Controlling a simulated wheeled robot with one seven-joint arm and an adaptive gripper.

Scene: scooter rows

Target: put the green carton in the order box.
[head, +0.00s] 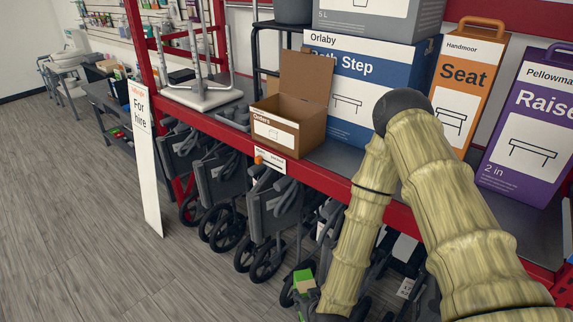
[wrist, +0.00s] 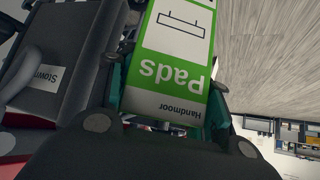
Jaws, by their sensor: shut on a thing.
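The green carton (wrist: 165,72), white and green with the words "Pads" and "Handmoor", appears upside down in the wrist view.
The red-edged shelf (head: 228,132) holds a blue Bath Step box (head: 365,80), an orange Seat box (head: 465,80) and a purple Raiser box (head: 530,130). A "For hire" sign (head: 146,160) stands left. The left floor is clear.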

